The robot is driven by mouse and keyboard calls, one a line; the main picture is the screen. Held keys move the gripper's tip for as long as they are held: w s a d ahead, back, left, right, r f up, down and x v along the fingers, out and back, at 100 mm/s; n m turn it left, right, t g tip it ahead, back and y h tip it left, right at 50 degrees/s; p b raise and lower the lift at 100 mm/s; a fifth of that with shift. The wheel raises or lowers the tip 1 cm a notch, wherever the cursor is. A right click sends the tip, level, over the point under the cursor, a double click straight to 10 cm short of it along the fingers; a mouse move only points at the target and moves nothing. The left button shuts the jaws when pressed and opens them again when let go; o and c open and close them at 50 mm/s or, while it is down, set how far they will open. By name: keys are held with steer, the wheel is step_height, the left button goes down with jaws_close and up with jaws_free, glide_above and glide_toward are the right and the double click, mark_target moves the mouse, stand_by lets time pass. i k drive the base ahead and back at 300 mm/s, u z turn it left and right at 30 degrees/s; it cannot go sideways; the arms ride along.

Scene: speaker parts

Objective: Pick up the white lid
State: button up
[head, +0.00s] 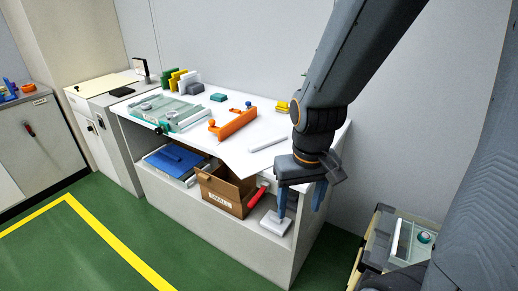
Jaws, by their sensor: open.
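A flat white square piece, which looks like the white lid (273,225), lies on the low ledge of the white workbench, at its right end. My gripper (299,213) points down with its two blue fingers spread apart and nothing seen between them. In the picture the left finger overlaps the lid's upper right part, and the right finger is off to its right. I cannot tell whether the finger touches the lid or is above it.
A cardboard box (222,193) and a red object (256,197) are left of the lid. A blue item (175,160) lies farther left on the shelf. The worktop above holds an orange part (232,122) and a pale green tray (168,113). A bin (409,240) stands right.

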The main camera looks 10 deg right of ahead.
mark_target(247, 156)
steer(key=k, duration=0.6)
steer(key=u, duration=0.55)
steer(key=i, duration=1.3)
steer(key=z, duration=0.7)
steer(key=i, duration=0.3)
steer(key=z, duration=0.2)
